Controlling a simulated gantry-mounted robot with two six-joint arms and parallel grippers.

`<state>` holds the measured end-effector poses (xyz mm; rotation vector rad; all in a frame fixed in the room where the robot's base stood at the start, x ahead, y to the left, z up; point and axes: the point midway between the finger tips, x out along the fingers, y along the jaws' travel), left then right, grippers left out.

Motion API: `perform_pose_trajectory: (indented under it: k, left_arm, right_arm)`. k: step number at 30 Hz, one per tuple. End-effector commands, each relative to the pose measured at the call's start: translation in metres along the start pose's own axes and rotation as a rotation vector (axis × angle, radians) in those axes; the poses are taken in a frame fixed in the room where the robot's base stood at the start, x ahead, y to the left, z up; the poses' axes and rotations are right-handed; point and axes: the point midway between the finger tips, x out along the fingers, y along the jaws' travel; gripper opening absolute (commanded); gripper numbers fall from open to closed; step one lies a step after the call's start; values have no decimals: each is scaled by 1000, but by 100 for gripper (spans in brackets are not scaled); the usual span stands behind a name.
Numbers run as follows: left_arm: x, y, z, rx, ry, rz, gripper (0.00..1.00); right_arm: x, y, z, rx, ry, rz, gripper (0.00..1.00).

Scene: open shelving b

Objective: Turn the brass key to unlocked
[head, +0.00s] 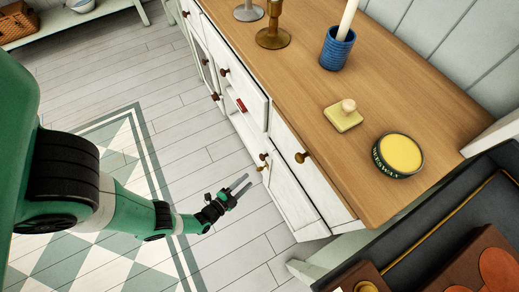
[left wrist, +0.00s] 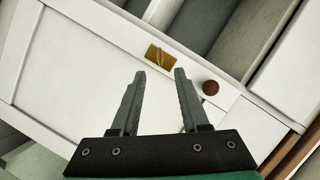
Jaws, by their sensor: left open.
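The brass key is at a small brass lock plate (left wrist: 160,56) on a white cabinet door (left wrist: 75,75), in the left wrist view. A thin diagonal piece shows on the plate; the key's exact angle is hard to tell. In the head view small brass and brown fittings (head: 262,164) show at the door's edge, too small to tell apart. My left gripper (head: 240,186) is open and empty in front of the door. In the left wrist view its fingers (left wrist: 156,76) point toward the plate, with the plate just beyond the gap. My right gripper is not in view.
A round dark knob (left wrist: 210,88) sits right of the plate, close to the right finger. Above, an open drawer or shelf edge shows. The wooden counter (head: 300,100) holds a blue cup (head: 337,50), a yellow block (head: 342,119) and a round tin (head: 398,155). The floor beside the cabinet is clear.

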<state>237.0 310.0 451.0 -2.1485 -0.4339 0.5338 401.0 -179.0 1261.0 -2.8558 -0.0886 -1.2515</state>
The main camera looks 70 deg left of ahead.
Motion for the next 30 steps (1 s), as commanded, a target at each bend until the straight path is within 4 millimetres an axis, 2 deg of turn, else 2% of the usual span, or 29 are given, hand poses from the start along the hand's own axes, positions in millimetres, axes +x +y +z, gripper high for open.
perform_pose_trajectory:
  k: [3, 12, 15, 25, 26, 30]
  left_arm:
    - [13, 0, 5, 3, -11, -6, 45]
    - [76, 1, 5, 5, -5, -2, 45]
    - [88, 0, 4, 6, -4, -1, 45]
    - [94, -1, 3, 6, -5, 2, 45]
    - [94, -1, 3, 6, -5, 1, 43]
    - [94, -1, 3, 6, -4, 1, 18]
  right_arm:
    - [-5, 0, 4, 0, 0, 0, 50]
    - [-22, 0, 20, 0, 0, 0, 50]
    - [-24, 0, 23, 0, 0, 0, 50]
    - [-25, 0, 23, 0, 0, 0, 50]
    - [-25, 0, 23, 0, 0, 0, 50]
    - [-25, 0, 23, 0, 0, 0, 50]
